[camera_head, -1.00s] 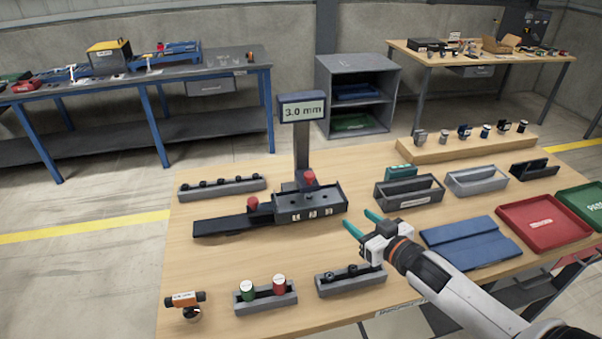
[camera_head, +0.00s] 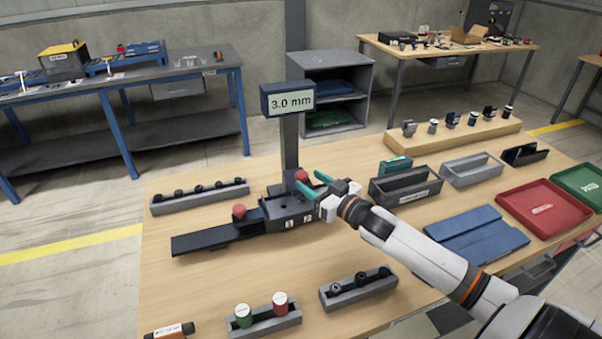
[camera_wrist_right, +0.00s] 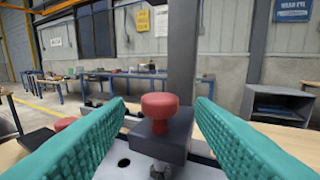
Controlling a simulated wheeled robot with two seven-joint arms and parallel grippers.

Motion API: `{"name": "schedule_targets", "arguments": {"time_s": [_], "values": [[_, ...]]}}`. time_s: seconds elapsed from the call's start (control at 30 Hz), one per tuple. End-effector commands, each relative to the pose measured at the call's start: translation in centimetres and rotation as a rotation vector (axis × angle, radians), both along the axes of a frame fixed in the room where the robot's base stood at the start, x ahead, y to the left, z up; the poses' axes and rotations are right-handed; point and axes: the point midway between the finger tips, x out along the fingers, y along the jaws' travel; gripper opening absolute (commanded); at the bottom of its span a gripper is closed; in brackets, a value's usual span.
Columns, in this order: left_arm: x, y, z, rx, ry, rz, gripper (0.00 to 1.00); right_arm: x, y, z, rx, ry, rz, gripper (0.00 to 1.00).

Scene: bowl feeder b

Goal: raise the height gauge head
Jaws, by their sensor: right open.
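The height gauge has a dark upright column (camera_head: 291,145) with a display (camera_head: 288,99) on top reading 3.0 mm. Its head (camera_wrist_right: 163,137) is a dark block on the column with a red knob (camera_head: 301,175) on top. In the right wrist view the red knob (camera_wrist_right: 160,108) stands between and ahead of the two teal fingers, touching neither. My right gripper (camera_head: 308,183) is open at the head, with its fingers either side of the knob. The head is partly hidden by the fingers in the head view. My left gripper is not in view.
A second red knob (camera_head: 239,210) stands on the dark slide (camera_head: 205,240) to the left. A black-part rack (camera_head: 200,196) lies behind. Grey racks (camera_head: 262,322) stand in front, and trays (camera_head: 543,209) lie at right.

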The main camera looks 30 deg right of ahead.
Motion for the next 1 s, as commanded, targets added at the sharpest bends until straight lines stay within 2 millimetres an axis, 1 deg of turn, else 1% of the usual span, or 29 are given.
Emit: {"name": "schedule_targets", "arguments": {"time_s": [0.03, 0.1, 0.17, 0.3, 0.4, 0.7, 0.97, 1.0], "values": [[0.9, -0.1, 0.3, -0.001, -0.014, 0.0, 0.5, 0.9, 0.1, 0.3, -0.001, -0.003, -0.001, 0.5], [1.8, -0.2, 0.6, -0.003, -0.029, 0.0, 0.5, 1.9, 0.3, 0.3, -0.002, -0.002, -0.001, 0.5], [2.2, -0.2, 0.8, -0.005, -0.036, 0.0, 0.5, 2.6, 0.4, 0.2, -0.001, -0.001, -0.001, 0.5], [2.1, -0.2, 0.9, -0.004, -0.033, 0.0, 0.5, 3.8, 0.6, 0.1, -0.001, -0.001, 0.0, 0.5], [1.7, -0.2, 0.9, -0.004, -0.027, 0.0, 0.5, 4.2, 0.7, 0.0, -0.001, 0.0, 0.001, 0.5], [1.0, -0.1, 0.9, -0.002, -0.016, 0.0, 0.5, 4.3, 0.7, 0.0, -0.001, 0.0, 0.001, 0.5], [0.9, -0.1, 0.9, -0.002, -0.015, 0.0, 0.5, 4.3, 0.7, 0.0, -0.001, 0.0, 0.001, 0.07], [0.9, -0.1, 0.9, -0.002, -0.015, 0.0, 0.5, 4.3, 0.7, 0.0, -0.001, 0.0, 0.001, 0.01]]}}
